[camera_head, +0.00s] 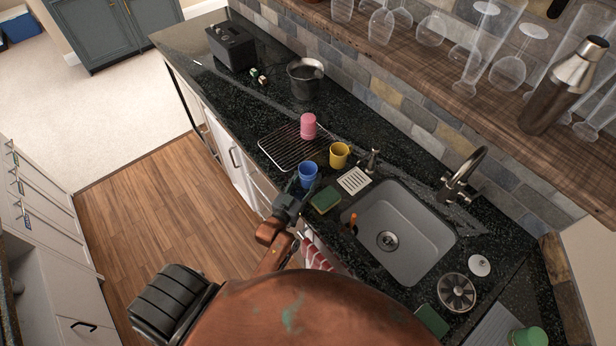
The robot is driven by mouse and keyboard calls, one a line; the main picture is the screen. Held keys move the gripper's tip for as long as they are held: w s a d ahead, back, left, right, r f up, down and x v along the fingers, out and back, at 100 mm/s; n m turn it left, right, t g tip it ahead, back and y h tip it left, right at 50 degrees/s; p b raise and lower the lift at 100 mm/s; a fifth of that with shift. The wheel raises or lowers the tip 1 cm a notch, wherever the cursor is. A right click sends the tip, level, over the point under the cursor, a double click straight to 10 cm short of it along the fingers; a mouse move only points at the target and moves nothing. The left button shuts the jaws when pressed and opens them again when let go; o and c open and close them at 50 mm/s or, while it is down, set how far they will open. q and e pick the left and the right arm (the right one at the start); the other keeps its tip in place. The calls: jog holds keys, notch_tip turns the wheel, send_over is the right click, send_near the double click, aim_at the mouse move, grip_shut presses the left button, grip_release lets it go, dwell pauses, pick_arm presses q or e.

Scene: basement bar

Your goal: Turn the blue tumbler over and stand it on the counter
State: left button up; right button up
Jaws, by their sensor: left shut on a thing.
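The blue tumbler (307,175) is at the front edge of the dark counter (386,118), just in front of the wire rack and beside a yellow cup. It looks roughly upright with its open mouth up. My left gripper (303,188) comes from the lower left and is shut on the tumbler's near side. I cannot tell whether the tumbler's base touches the counter. My right gripper is not in view.
A wire rack (280,143) bears a pink tumbler (308,126). The yellow cup (339,155), a green sponge (325,200) and the sink (418,226) are close by on the right. A dark pot (304,82) stands further back. Counter between pot and sink is partly clear.

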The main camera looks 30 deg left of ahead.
pick_arm(q)
jog(key=shift+f, duration=0.15)
jog(key=o, duration=1.5)
jog(key=shift+f, duration=0.1)
jog(key=s, duration=1.2)
jog(key=s+r+p, duration=0.1)
jog(key=r+p, duration=0.1)
jog(key=s+r+p, duration=0.2)
jog(key=r+p, duration=0.1)
jog(key=s+r+p, duration=0.2)
jog(key=shift+r+p, duration=0.15)
jog(key=shift+p, duration=0.2)
